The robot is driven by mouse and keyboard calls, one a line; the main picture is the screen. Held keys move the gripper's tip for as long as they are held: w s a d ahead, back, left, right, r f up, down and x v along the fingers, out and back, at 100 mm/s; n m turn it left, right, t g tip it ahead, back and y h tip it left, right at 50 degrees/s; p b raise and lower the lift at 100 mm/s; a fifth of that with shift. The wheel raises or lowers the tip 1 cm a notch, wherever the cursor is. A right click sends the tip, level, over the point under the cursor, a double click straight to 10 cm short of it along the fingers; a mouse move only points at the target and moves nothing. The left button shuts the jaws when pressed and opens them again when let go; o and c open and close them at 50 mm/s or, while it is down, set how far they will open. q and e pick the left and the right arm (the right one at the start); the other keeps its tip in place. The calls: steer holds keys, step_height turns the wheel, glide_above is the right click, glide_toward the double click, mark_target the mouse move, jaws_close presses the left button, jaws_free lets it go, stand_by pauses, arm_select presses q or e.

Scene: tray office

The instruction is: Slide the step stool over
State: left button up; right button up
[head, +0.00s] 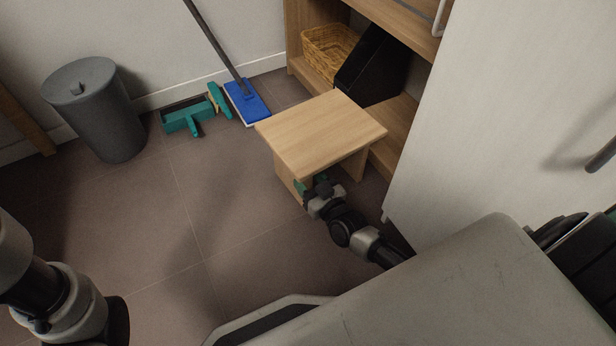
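The step stool (318,130) is a light wooden stool with a flat square top and panel legs. It stands upright on the tiled floor, in front of the open shelf. My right gripper (309,187) is low at the stool's near side, below the edge of its top. Green parts show at its tip, close to or touching the stool's leg panel; I cannot tell which. Its fingers are partly hidden, so its opening is unclear. My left arm shows at the lower left, and its gripper is out of the picture.
A grey bin (97,115) stands by the wall. A green dustpan (188,118), a small green brush (219,100) and a blue mop (247,101) are left of the stool. A wooden shelf (400,138) with a wicker basket (328,52) is behind. A white cabinet (490,110) stands right.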

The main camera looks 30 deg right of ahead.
steer(key=s+d+p, duration=0.1)
steer(key=s+p, duration=0.4)
steer(key=s, duration=0.5)
steer(key=shift+d, duration=0.25)
